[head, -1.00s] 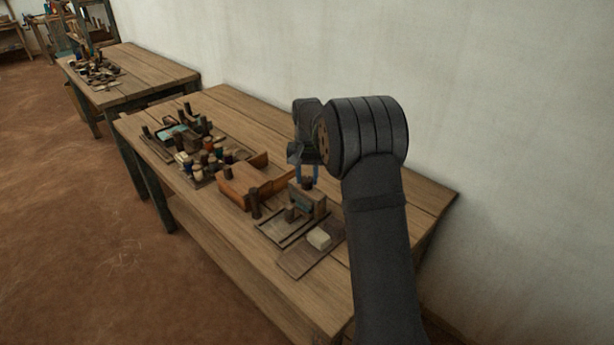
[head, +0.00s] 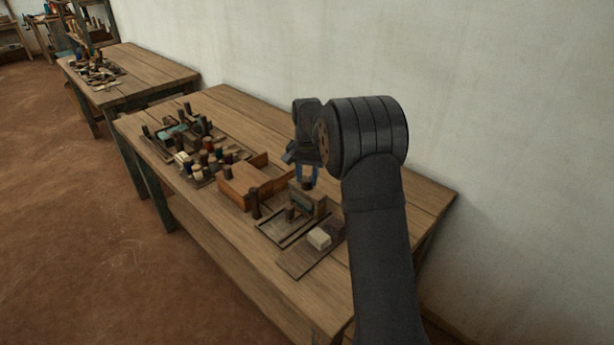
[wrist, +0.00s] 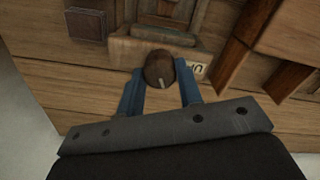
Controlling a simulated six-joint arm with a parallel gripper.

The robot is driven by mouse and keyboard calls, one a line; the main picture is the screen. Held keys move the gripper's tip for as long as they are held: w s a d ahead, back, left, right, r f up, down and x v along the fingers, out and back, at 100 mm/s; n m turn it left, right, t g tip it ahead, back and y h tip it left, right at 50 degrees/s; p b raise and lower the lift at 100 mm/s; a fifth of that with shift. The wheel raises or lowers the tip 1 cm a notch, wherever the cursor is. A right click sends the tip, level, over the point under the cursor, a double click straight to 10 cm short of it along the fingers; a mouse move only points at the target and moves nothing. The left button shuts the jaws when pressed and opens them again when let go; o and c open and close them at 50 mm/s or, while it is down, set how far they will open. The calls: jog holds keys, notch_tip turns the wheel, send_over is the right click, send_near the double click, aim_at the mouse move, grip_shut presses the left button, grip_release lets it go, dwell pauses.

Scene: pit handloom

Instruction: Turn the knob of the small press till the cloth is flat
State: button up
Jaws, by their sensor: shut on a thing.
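The small press (head: 306,202) stands on the workbench with its dark knob (head: 307,184) on top. In the wrist view the knob (wrist: 160,68) is round and brown with a pale mark on its lower edge. My gripper (head: 307,176) points down over the press, and its blue fingers (wrist: 160,84) are shut on the knob from both sides. A pale label (wrist: 197,70) shows beside the knob. I cannot make out the cloth in the press, so its flatness cannot be told.
A cream block (head: 319,238) lies on a dark board in front of the press. A wooden box (head: 245,184) stands to its left, with several spools (head: 212,160) beyond. The white wall is behind the bench (head: 235,98). Bare bench lies near the front edge.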

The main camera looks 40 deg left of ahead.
aim_at(307, 178)
jog(key=o, duration=1)
notch_tip(307, 178, up, 18)
jog(key=shift+f, duration=0.25)
notch_tip(307, 178, down, 18)
jog(key=shift+r, duration=0.2)
dwell(0.4)
jog(key=shift+r, duration=0.1)
